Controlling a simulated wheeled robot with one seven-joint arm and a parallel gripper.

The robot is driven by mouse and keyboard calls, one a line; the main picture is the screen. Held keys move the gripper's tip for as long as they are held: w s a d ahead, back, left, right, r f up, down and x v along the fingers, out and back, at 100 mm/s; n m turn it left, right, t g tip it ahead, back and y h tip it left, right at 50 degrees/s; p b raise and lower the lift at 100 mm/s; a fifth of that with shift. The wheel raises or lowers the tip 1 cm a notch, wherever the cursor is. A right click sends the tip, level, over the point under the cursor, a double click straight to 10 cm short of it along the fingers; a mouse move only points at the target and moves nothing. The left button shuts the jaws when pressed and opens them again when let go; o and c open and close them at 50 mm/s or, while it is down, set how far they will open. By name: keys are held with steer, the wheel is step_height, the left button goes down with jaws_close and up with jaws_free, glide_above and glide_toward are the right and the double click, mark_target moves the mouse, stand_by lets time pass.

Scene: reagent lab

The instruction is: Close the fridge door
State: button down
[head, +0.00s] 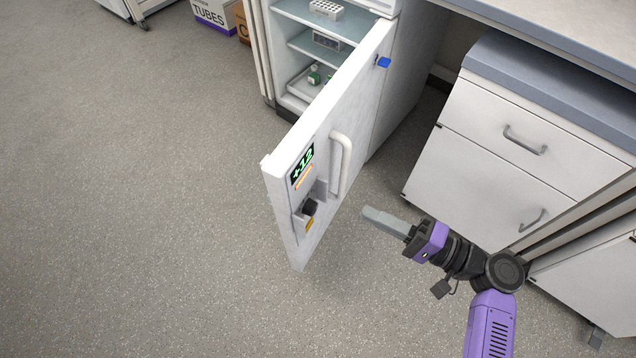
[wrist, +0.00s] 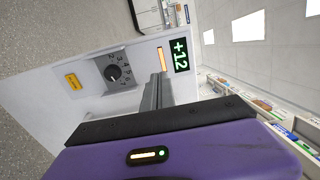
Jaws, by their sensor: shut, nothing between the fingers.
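The white fridge door (head: 318,150) stands wide open, swung out from the fridge (head: 410,70) into the room. Its outer face carries a white vertical handle (head: 341,163), a green +12 display (head: 302,165) and a black dial (head: 309,207). My gripper (head: 368,217) is shut and empty, to the right of the door's free edge and pointing at its outer face. In the wrist view, the door face (wrist: 50,100) with the dial (wrist: 113,73) and display (wrist: 181,55) lies ahead of the fingers (wrist: 157,92). I cannot tell whether the fingers touch the door.
Inside the fridge are shelves with a white rack (head: 326,9) and small green-capped bottles (head: 314,76). A white drawer cabinet (head: 520,150) stands right of the fridge. A box marked TUBES (head: 214,14) is at the back. The floor (head: 130,190) on the left is clear.

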mark_target(299, 182)
steer(key=b+x, duration=0.1)
steer(key=x, duration=1.3)
steer(key=shift+s, duration=0.15)
